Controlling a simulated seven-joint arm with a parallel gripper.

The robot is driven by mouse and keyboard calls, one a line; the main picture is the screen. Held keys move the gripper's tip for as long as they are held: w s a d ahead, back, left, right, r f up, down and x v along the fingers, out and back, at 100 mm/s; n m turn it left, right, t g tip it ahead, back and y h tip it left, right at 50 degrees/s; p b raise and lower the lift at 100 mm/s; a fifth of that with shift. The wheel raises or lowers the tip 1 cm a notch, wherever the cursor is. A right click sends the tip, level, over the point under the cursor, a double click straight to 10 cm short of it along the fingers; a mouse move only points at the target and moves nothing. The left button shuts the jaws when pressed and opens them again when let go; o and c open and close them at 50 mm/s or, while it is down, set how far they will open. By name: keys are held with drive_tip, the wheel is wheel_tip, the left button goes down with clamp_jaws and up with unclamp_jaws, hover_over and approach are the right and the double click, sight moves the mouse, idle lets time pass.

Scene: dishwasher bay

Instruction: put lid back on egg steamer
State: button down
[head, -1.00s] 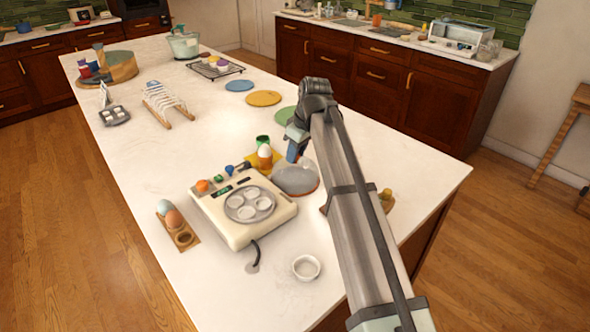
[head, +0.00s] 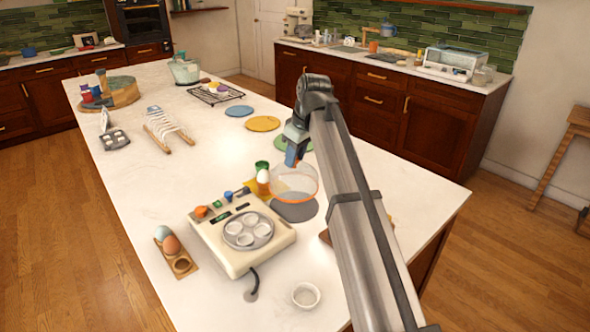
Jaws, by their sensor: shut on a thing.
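The egg steamer (head: 240,238) is a cream, square appliance on the white counter. Its round grey egg plate (head: 248,231) is uncovered. The lid (head: 293,184) is a clear dome with an orange rim, to the upper right of the steamer. My gripper (head: 291,158) points down and is shut on the lid at its top; the fingertips are small and partly hidden. The lid is raised above a grey round mat (head: 296,210), apart from the steamer.
An egg in an orange cup (head: 263,182) and a green cup (head: 262,167) stand close left of the lid. A wooden egg holder (head: 177,255) is left of the steamer. A small white bowl (head: 305,295) sits in front.

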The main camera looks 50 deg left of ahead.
wheel_tip(320, 180, up, 2)
drive_tip(key=shift+s+a, duration=0.1)
drive_tip(key=shift+n, duration=0.4)
drive_tip(key=s, duration=0.1)
drive_tip(key=s+a+r, duration=0.1)
drive_tip(key=s, duration=0.1)
drive_tip(key=s+a+r, duration=0.1)
drive_tip(key=s, duration=0.1)
drive_tip(key=s+d, duration=0.3)
drive_tip(key=s, duration=0.3)
drive_tip(key=s+d+r, duration=0.1)
drive_tip(key=s+d, duration=0.2)
drive_tip(key=s, duration=0.4)
drive_tip(key=shift+s+d+r+m, duration=0.15)
drive_tip(key=shift+s+r+m, duration=0.15)
drive_tip(key=shift+m, duration=0.1)
drive_tip(key=shift+f, duration=0.1)
wheel_tip(320, 180, down, 6)
drive_tip(key=shift+f, duration=0.25)
idle(1.1)
